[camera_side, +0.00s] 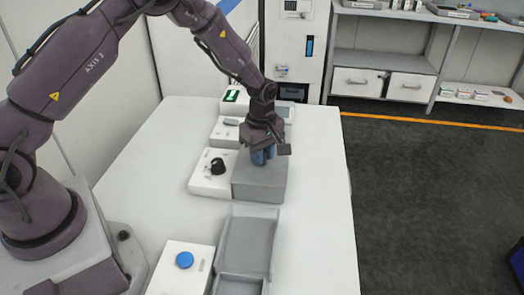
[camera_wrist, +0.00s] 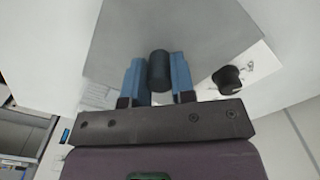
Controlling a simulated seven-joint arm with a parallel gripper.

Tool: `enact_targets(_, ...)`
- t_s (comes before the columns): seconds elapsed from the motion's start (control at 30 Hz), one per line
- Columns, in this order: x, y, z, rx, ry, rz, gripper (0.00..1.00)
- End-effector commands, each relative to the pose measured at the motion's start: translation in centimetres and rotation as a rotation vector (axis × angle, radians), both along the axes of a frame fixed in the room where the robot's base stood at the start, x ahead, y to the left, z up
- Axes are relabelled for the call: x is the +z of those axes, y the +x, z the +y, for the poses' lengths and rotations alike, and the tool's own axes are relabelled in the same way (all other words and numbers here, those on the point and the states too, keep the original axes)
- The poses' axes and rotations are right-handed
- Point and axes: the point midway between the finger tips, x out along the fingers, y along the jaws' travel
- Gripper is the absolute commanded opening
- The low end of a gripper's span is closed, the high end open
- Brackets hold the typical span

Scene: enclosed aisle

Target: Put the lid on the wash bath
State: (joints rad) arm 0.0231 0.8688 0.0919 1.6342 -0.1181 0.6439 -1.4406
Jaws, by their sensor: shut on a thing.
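My gripper (camera_side: 263,157) points down at the far part of the white bench, above a grey box-shaped bath (camera_side: 258,190). In the wrist view its two blue fingers are closed on the dark round knob (camera_wrist: 159,68) of a flat grey lid (camera_wrist: 112,48). The lid lies over the bath's top, and in the side view the two greys merge. I cannot tell whether the lid rests on the rim or hangs just above it. The bath's inside is hidden. A white control unit with a black dial (camera_side: 217,166) adjoins the bath on its left; the dial also shows in the wrist view (camera_wrist: 228,79).
A grey open tray (camera_side: 262,222) stands nearer on the bench, beside a white box with a blue button (camera_side: 185,260). Other small white devices (camera_side: 225,131) stand behind the bath. The bench's right strip is clear. Shelves with drawers (camera_side: 382,82) stand beyond.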

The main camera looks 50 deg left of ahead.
Motion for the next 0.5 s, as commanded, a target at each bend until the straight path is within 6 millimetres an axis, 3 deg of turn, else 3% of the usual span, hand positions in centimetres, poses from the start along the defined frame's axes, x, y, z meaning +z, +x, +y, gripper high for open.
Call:
enact_targets(0.07,-0.27,0.00,-0.01,0.000,0.000,0.000,0.00)
enact_targets(0.1,-0.31,-0.01,-0.02,0.000,0.000,0.000,0.28)
enact_targets(0.2,-0.27,0.00,-0.01,0.000,0.000,0.000,0.49)
enact_targets(0.5,-0.05,0.02,0.00,0.000,0.000,-0.001,0.49)
